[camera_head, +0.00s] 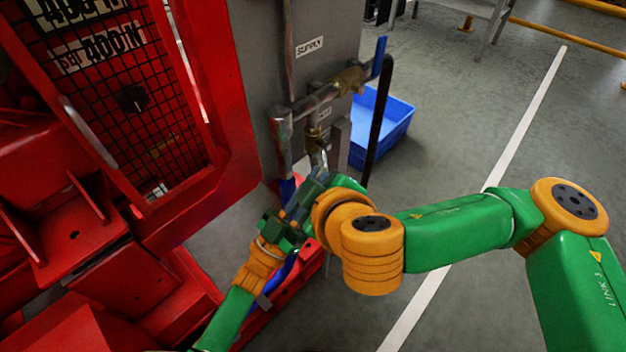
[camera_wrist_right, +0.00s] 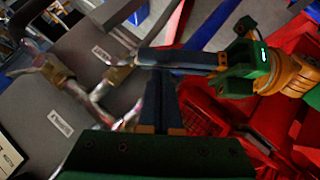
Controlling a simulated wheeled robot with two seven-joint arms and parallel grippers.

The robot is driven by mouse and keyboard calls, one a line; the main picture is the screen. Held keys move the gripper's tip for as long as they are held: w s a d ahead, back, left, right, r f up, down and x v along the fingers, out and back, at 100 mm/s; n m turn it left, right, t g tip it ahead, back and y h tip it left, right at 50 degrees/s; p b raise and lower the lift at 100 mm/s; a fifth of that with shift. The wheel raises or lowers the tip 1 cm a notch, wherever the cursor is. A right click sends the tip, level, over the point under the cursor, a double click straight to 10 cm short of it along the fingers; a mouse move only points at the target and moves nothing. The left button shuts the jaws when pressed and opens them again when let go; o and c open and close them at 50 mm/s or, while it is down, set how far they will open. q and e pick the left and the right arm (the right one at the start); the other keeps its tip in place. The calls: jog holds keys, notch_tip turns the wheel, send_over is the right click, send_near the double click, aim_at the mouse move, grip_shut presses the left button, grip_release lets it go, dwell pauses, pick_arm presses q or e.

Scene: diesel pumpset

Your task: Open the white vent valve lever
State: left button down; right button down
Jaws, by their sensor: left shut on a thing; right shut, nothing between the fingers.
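The vent valve is a brass body (camera_head: 317,152) below the pipe, by the grey panel; it also shows in the right wrist view (camera_wrist_right: 118,76). My left gripper (camera_head: 296,208) reaches up to it from below. In the right wrist view its fingers (camera_wrist_right: 165,58) point left at the brass valve and are shut on the lever, which they mostly hide; only a pale edge shows at the tips. My right gripper (camera_wrist_right: 162,90) is shut and empty, its fingertips close beside the left fingers. In the head view my right wrist largely hides it.
A blue-handled valve (camera_head: 379,58) sits higher on the pipe (camera_head: 312,104). A grey panel (camera_head: 262,75) and red frame (camera_head: 225,130) stand to the left. A blue bin (camera_head: 397,122) lies behind on the floor. The floor to the right is open.

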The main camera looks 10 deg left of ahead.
pick_arm(q)
jog(key=shift+f, duration=0.2)
jog(key=shift+s+d+r, duration=0.1)
jog(key=shift+s+r, duration=0.05)
jog(key=shift+s, duration=0.05)
pick_arm(e)
jog(key=shift+w+d+f, duration=0.15)
jog(key=shift+d+f, duration=0.1)
jog(key=shift+f, duration=0.35)
pick_arm(q)
jog(key=c, duration=1)
grip_release()
jog(key=shift+w, duration=0.1)
jog(key=shift+o, duration=0.2)
